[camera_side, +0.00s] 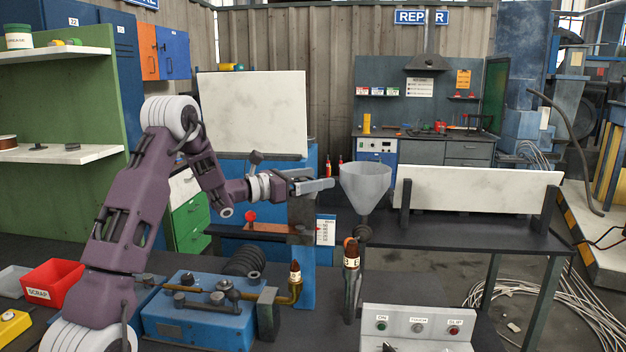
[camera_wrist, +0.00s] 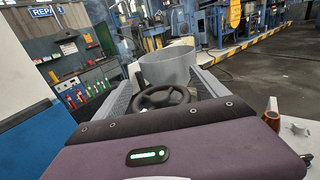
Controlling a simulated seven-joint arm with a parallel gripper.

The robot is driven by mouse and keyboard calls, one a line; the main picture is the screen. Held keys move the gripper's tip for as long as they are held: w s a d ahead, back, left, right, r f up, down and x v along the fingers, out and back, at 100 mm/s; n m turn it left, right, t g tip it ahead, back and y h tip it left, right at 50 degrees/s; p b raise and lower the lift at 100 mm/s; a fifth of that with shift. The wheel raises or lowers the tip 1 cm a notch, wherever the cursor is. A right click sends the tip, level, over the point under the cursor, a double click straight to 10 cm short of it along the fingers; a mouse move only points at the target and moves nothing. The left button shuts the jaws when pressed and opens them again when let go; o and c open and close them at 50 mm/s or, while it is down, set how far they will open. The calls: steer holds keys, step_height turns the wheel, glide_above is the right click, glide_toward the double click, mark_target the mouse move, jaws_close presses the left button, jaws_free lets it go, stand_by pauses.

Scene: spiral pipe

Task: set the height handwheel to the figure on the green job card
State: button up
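A black spoked handwheel (camera_wrist: 163,97) shows in the wrist view, just ahead of my wrist and in front of a grey funnel (camera_wrist: 168,67). My gripper (camera_side: 322,186) points right in the side view, with its tips close to the funnel (camera_side: 366,184). In the wrist view its grey fingers stand apart, one on each side of the wheel, and seem open. I cannot tell whether they touch it. In the side view the wheel is not clearly made out. A white scale plate (camera_side: 326,230) with a red mark stands below the gripper. I see no readable green job card.
A blue machine (camera_side: 199,312) with a bent brass pipe (camera_side: 289,290) stands at the front. A grey control panel (camera_side: 418,325) with several buttons is at the front right. A red scrap bin (camera_side: 54,284) is at the left. A long white board (camera_side: 480,190) stands behind right.

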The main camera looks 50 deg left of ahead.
steer(key=shift+s, duration=0.1)
steer(key=s, duration=0.4)
steer(key=s+a, duration=0.1)
steer(key=s, duration=0.1)
steer(key=shift+s, duration=0.4)
